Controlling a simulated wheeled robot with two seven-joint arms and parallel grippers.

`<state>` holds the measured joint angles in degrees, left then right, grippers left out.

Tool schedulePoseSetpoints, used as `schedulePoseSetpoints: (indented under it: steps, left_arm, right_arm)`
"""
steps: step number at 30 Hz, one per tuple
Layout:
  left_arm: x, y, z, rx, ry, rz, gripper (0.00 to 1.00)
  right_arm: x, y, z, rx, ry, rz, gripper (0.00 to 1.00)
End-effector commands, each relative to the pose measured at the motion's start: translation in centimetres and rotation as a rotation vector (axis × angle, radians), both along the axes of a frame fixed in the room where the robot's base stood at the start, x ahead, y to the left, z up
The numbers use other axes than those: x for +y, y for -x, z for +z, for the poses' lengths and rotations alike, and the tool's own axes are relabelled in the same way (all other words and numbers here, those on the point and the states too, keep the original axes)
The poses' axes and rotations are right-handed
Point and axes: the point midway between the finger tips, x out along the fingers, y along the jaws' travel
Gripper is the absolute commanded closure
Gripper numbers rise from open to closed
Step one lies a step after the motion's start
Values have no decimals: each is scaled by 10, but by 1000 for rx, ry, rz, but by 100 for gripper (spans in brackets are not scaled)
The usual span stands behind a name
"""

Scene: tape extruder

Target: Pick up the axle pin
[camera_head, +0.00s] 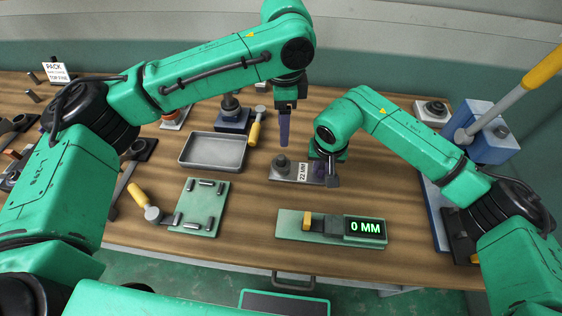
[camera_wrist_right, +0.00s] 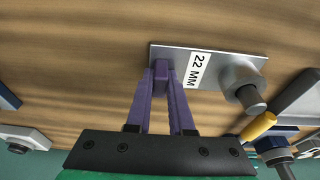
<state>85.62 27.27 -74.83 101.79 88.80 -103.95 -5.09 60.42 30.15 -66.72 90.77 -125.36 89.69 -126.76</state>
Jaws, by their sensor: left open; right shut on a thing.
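My right gripper (camera_wrist_right: 161,85) has its purple fingers closed at the right end of a grey metal plate labelled "22 MM" (camera_head: 299,174). A small block-like piece, taken as the axle pin (camera_wrist_right: 161,72), shows at the fingertips; the fingers hide much of it. I cannot tell whether it is clear of the plate. The plate's other end carries a round metal post (camera_head: 281,160), also seen in the wrist view (camera_wrist_right: 248,97). My left gripper (camera_head: 284,128) is open, points down above the table behind the plate, and appears edge-on, holding nothing visible.
A green pad (camera_head: 202,205) with several short metal pieces and an empty grey tray (camera_head: 214,151) stand to the left. A gauge reading "0 MM" (camera_head: 364,228) lies in front. A blue lever machine (camera_head: 492,132) stands at right. Bare wood lies between them.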

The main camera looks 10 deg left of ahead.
Motion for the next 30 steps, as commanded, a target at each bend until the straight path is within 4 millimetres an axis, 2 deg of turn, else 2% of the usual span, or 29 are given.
schedulePoseSetpoints:
  steps: [6,11,16,19,24,25,27,29,30]
  left_arm:
    - [1,0,-48,4,0,2,38]
    - [3,0,-70,3,2,3,38]
    - [6,-1,-102,3,3,4,38]
    - [6,-1,-112,0,4,5,38]
    - [6,-2,-113,-1,4,5,38]
    - [6,-2,-113,-1,4,5,42]
    - [6,-2,-113,-1,5,5,69]
    - [6,-2,-113,-1,5,5,92]
    - [6,-2,-113,-1,5,5,100]
  right_arm:
    - [1,0,1,-2,-2,0,100]
    - [1,0,1,-2,-2,0,100]
    - [1,0,1,-2,-2,0,100]
    - [1,0,1,-2,-2,0,100]
    - [1,0,1,-2,-2,0,100]
    - [1,0,1,-2,-2,0,100]
    - [1,0,1,-2,-2,0,100]
    - [1,0,1,-2,-2,0,100]
    - [1,0,1,-2,-2,0,100]
